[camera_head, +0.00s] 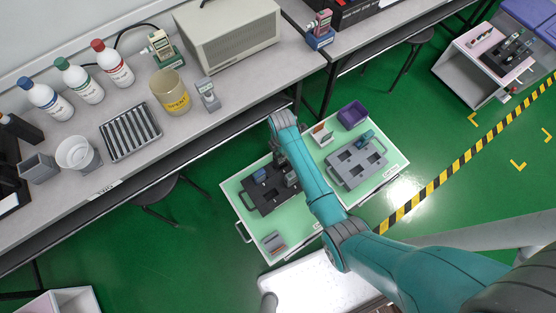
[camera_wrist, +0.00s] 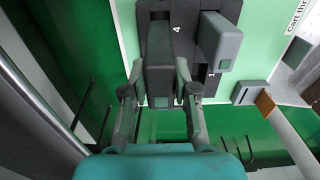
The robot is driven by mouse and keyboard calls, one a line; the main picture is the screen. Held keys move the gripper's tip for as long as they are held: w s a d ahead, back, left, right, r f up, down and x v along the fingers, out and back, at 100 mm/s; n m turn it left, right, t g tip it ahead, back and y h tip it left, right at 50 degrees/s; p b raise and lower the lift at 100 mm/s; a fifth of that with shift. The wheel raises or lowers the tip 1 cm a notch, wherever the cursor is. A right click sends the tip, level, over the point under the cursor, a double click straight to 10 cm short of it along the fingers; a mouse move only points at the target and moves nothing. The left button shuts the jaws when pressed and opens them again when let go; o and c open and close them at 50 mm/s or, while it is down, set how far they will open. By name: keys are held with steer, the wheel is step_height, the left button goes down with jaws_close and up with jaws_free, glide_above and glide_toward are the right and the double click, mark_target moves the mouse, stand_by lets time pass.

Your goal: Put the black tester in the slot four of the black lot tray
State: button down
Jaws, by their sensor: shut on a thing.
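In the wrist view, my gripper (camera_wrist: 160,88) is shut on the black tester (camera_wrist: 160,55), one finger on each side of it. The tester lies over the black lot tray (camera_wrist: 188,8), just left of the printed number 4. I cannot tell whether its lower end is inside the slot or above it, as its body hides the opening. My arm partly covers that area.
A grey tester (camera_wrist: 220,42) stands close to the right of the held one. The bench (camera_head: 215,128) edge runs behind.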

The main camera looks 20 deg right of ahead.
steer(key=shift+f, duration=3.55)
steer(key=c, duration=0.9)
jaws_free()
step_height(320, 180, up, 12)
steer(key=shift+r, duration=0.1)
